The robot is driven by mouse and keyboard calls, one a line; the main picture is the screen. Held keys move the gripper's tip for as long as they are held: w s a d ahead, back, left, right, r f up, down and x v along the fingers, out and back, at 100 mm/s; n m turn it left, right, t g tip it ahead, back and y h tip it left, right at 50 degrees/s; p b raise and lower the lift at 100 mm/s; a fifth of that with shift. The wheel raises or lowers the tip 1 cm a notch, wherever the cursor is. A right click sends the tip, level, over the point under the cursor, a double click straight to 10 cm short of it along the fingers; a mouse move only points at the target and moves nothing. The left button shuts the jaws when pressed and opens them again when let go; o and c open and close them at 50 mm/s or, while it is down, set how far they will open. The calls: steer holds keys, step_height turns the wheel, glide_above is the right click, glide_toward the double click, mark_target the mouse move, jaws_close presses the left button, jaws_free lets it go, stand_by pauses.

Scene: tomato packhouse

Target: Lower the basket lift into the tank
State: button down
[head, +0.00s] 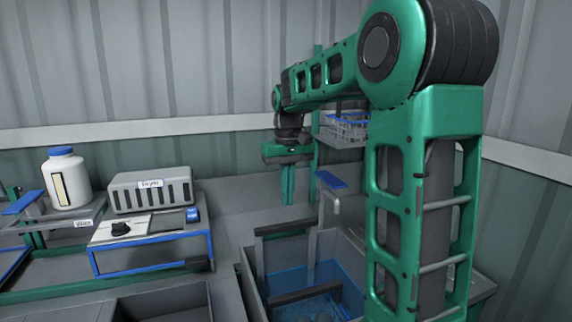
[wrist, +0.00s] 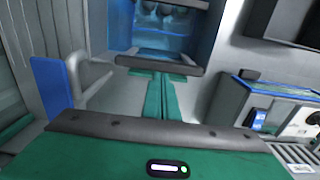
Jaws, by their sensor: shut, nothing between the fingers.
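The tank (head: 252,262) stands at the lower centre of the head view with blue water in it; the water (wrist: 165,35) also shows at the top of the wrist view. The wire basket (head: 345,130) hangs raised against the green upright behind my arm, partly hidden by it. A blue paddle (head: 331,180) on a grey bracket sits at the tank's back edge; it also shows at the left of the wrist view (wrist: 52,88). My gripper (head: 288,200) is shut and empty, pointing down above the tank's back left side, left of the paddle and apart from it.
Left of the tank are a grey box labelled Dryer (head: 152,190), a panel with a black knob (head: 121,228), and a white bottle with a blue cap (head: 67,180) on a stand. Dark bars cross the tank. A corrugated wall closes off the back.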

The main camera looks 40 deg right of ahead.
step_height(320, 180, up, 10)
steer(key=shift+r, duration=0.25)
stand_by(0.6)
